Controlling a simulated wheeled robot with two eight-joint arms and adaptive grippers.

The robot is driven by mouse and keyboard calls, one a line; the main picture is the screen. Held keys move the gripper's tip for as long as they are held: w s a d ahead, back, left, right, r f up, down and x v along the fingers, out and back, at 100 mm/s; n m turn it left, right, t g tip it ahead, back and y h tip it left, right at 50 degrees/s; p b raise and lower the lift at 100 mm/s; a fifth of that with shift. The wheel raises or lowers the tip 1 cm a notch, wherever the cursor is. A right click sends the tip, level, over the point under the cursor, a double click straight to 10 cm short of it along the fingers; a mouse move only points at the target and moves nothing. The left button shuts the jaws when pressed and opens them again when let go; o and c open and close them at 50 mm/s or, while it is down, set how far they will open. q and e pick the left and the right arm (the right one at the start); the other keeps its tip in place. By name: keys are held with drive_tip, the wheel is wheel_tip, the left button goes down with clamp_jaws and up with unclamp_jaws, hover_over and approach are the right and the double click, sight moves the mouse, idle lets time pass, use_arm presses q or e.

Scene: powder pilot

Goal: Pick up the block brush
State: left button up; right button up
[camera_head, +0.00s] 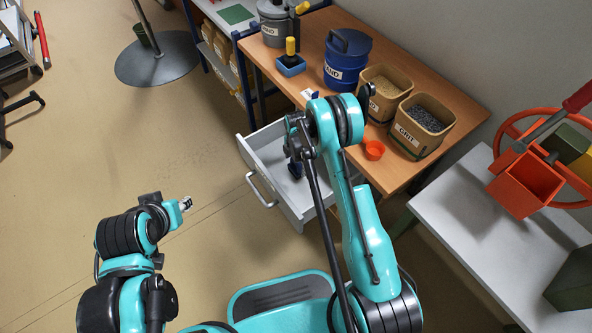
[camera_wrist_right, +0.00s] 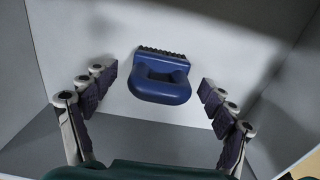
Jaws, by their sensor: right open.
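The block brush (camera_wrist_right: 160,88) is blue with a loop handle and a row of black bristles. In the right wrist view it lies on the pale floor of the open drawer (camera_head: 251,153). My right gripper (camera_head: 296,168) is over the drawer, open, with its dark-padded fingers on either side of the brush and clear of it; the open jaws also show in the wrist view (camera_wrist_right: 156,105). In the head view I cannot make out the brush; my right arm and gripper cover that part of the drawer. My left gripper (camera_head: 186,203) is low over the floor, away from the drawer.
The drawer walls (camera_wrist_right: 44,50) rise close around the right gripper.

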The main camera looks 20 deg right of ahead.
drive_tip(key=shift+r, duration=0.1)
drive_tip(key=c, duration=1.3)
drive_tip(key=shift+c, duration=0.2)
drive_tip(key=shift+r+p, duration=0.4)
drive_tip(key=shift+r, duration=0.1)
drive_tip(key=r, duration=0.1)
drive_tip(key=r+p, duration=0.2)
drive_tip(key=r, duration=0.1)
drive_tip(key=shift+s+d, duration=0.25)
drive_tip(key=shift+s, duration=0.05)
drive_tip(key=s+d+r+p, duration=0.3)
drive_tip(key=s+d+r, duration=0.3)
drive_tip(key=s, duration=0.3)
drive_tip(key=shift+s, duration=0.15)
